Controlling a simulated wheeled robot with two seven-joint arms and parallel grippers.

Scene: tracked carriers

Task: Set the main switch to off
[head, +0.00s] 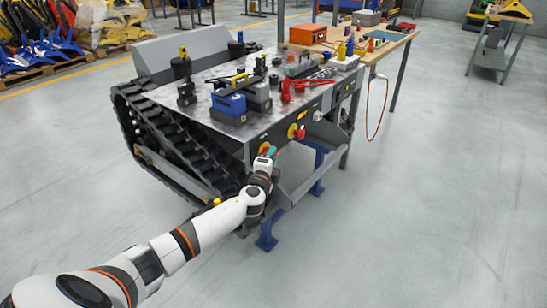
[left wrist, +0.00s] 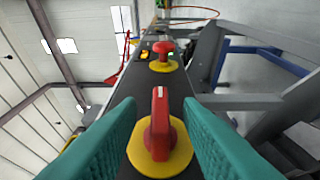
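The main switch (left wrist: 160,124) is a red rotary handle on a round yellow plate, on the dark panel of the tracked carrier. In the left wrist view its handle runs upright, with a pale mark at its upper end. In the head view its yellow plate (head: 264,147) shows partly behind my left gripper (head: 269,152). My left gripper's teal fingers (left wrist: 159,112) stand open on both sides of the red handle, with a visible gap on each side. I cannot tell the exact depth of the fingers around it. My right gripper is not in view.
A red mushroom button (left wrist: 163,48) on a yellow base sits farther along the same panel. A workbench (head: 375,48) stands behind.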

